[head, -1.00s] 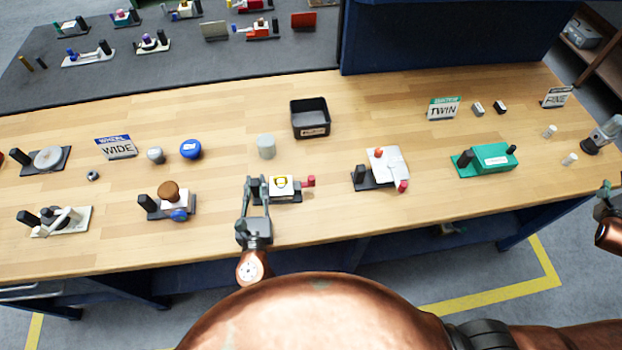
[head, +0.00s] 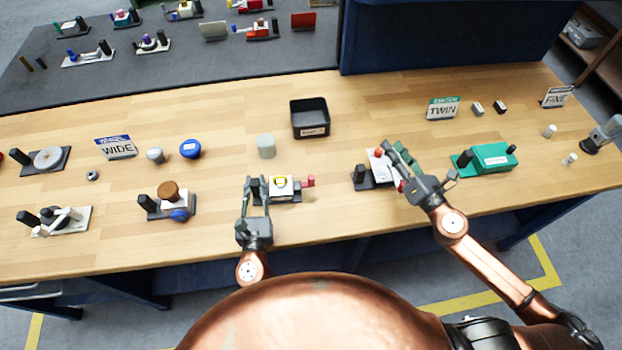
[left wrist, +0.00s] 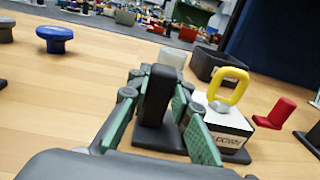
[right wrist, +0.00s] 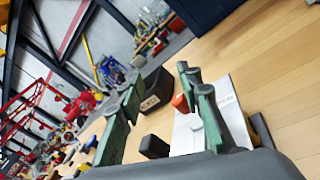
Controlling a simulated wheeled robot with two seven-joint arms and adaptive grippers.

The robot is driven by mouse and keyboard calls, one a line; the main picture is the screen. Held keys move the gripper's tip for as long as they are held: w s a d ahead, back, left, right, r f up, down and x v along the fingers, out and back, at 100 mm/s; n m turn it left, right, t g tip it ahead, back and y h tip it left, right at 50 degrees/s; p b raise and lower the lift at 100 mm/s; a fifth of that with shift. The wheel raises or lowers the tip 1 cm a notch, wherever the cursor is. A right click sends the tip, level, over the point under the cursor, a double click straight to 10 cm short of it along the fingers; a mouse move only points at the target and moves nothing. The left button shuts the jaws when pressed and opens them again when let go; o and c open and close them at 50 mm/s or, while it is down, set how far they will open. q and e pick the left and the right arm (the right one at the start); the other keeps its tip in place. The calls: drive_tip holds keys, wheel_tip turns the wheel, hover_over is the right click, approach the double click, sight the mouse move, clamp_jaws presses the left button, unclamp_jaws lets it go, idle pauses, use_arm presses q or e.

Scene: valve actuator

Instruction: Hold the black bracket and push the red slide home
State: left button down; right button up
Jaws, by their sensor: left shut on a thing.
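The black bracket (left wrist: 157,95) is an upright dark post on a dark base, in the left wrist view. My left gripper (head: 256,183) is shut on this post, one green finger on each side. Next to the post on the same unit is a white block (left wrist: 220,122) with a yellow ring on top. My right gripper (head: 392,153) is open and empty, fingers apart, over the neighbouring white-plated unit, to the right of the red slide.
The neighbouring unit (head: 383,165) has a white plate, a black post and an orange knob, partly hidden by my right gripper. A black bin (head: 310,119) and a pale cylinder (head: 266,146) stand behind. A green unit (head: 490,159) stands farther right.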

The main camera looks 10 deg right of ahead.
drive_tip(key=s+a+r+y, duration=0.3)
drive_tip(key=s+a+r, duration=0.1)
drive_tip(key=a, duration=0.5)
drive_tip(key=s+a+r+y, duration=0.4)
drive_tip(key=s+a+r, duration=0.1)
drive_tip(key=a, duration=0.5)
drive_tip(key=n+h, duration=0.5)
drive_tip(key=h, duration=0.3)
approach(312, 183)
drive_tip(key=shift+s+d, duration=0.15)
drive_tip(key=shift+s, duration=0.15)
drive_tip(key=shift+f, duration=0.15)
drive_tip(key=shift+w, duration=0.25)
drive_tip(key=x, duration=1.1)
drive_tip(key=shift+w, duration=0.1)
drive_tip(key=shift+c, duration=0.3)
clamp_jaws()
